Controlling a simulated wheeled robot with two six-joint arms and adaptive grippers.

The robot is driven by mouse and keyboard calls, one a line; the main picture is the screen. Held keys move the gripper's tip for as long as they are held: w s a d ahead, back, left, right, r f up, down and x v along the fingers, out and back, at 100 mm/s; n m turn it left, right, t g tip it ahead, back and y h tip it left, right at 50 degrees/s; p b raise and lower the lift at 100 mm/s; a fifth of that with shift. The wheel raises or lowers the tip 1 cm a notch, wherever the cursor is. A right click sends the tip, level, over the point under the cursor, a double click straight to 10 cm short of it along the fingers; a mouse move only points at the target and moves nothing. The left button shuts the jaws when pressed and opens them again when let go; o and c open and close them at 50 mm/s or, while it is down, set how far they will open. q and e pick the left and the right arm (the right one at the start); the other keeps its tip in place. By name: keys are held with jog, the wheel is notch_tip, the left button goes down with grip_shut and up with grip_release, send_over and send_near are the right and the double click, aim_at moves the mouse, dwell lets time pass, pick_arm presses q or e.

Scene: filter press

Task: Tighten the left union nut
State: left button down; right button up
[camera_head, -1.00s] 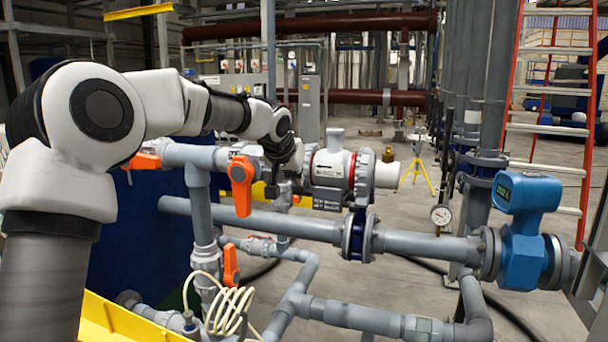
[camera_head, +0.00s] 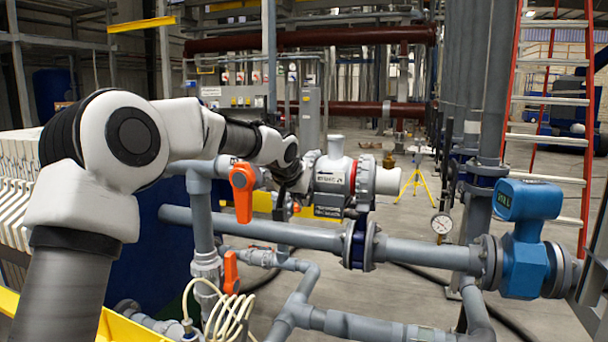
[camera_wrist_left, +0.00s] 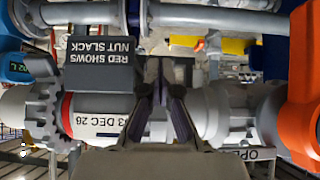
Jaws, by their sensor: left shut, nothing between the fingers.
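A white pump-like body (camera_head: 331,172) with a printed arrow label sits in the grey pipe line. Its left union nut (camera_head: 309,166) is a grey ring, partly hidden by my left wrist. The right union nut (camera_head: 366,174) has a red ring beside it; the toothed nut (camera_wrist_left: 43,112) and red ring also show in the left wrist view. My left gripper (camera_wrist_left: 164,88) is shut and empty, its fingers close together in front of the pipe line between the body and the orange-handled valve. The fingers hide what lies directly behind them. My right gripper is out of view.
An orange valve handle (camera_head: 241,192) stands just left of my wrist, and it looms at the right edge of the wrist view (camera_wrist_left: 302,85). A second orange handle (camera_head: 231,271), coiled cream hose (camera_head: 226,309) and lower grey pipe (camera_head: 430,252) lie below. A blue meter (camera_head: 525,238) stands at right.

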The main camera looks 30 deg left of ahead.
pick_arm(q)
jog(key=shift+f, duration=0.3)
jog(key=s+d+r+p, duration=0.1)
jog(key=s+r, duration=0.2)
jog(key=r, duration=0.3)
jog(key=shift+s+r+p, duration=0.3)
jog(key=shift+s+r, duration=0.05)
jog(key=shift+s, duration=0.05)
jog(key=shift+s, duration=0.1)
